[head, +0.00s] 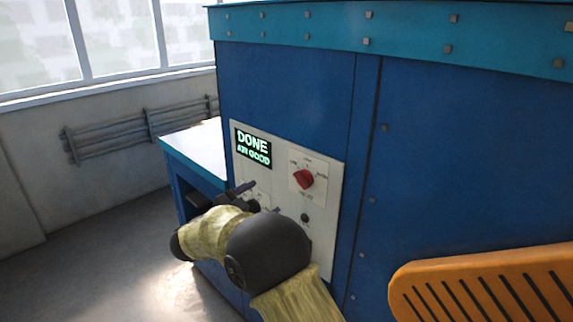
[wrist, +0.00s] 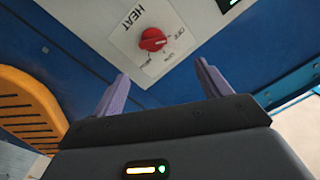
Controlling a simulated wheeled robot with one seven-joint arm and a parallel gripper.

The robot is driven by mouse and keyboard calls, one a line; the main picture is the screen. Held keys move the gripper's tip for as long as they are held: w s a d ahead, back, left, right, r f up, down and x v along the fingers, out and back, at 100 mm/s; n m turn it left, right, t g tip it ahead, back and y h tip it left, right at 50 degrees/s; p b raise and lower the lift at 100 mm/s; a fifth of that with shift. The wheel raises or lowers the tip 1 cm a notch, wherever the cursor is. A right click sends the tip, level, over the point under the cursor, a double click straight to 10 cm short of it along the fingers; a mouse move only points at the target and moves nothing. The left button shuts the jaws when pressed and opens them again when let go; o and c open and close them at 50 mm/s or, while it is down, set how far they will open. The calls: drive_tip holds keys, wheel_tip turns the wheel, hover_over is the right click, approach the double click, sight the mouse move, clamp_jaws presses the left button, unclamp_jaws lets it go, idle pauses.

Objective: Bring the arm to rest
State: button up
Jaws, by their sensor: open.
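My gripper (wrist: 163,88) is open in the wrist view, its two purple fingers spread with nothing between them. A red knob (wrist: 153,39) on a white plate marked HEAT lies beyond the fingertips, apart from them. In the head view, my gripper (head: 238,192) is in front of the lower left of the pale control panel (head: 325,208); my arm hides part of that panel. A red knob (head: 303,179) and a lit display (head: 253,147) reading "DONE AIR GOOD" show on the panel. I cannot tell whether the fingers touch the panel.
The blue machine (head: 445,160) fills the middle and right. An orange slotted part (head: 480,285) is at lower right, and also at the left of the wrist view (wrist: 28,105). A light-topped side table (head: 198,150) adjoins the machine. Open floor (head: 95,250) lies left.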

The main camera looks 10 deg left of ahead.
drive_tip(key=w+d+r+n+t+y, duration=0.1)
drive_tip(key=w+d+r+n+y, duration=0.1)
drive_tip(key=w+d+n+y, duration=0.4)
drive_tip(key=s+d+f+n+g+y, duration=0.2)
drive_tip(key=s+d+f+n+y, duration=0.15)
drive_tip(key=d, duration=0.35)
drive_tip(key=s+d+f+n+g, duration=0.1)
drive_tip(key=s+d+f+g, duration=0.2)
drive_tip(key=s, duration=0.6)
drive_tip(key=s+d+f+n+g, duration=0.1)
drive_tip(key=s+d+f+g, duration=0.3)
drive_tip(key=s+d, duration=0.4)
drive_tip(key=s+d+f+n+g, duration=0.1)
drive_tip(key=s+d+f+g, duration=0.3)
drive_tip(key=s, duration=0.7)
drive_tip(key=shift+s+d+f, duration=0.2)
drive_tip(key=shift+d+f, duration=0.35)
drive_tip(key=shift+d, duration=0.65)
drive_tip(key=shift+y, duration=0.25)
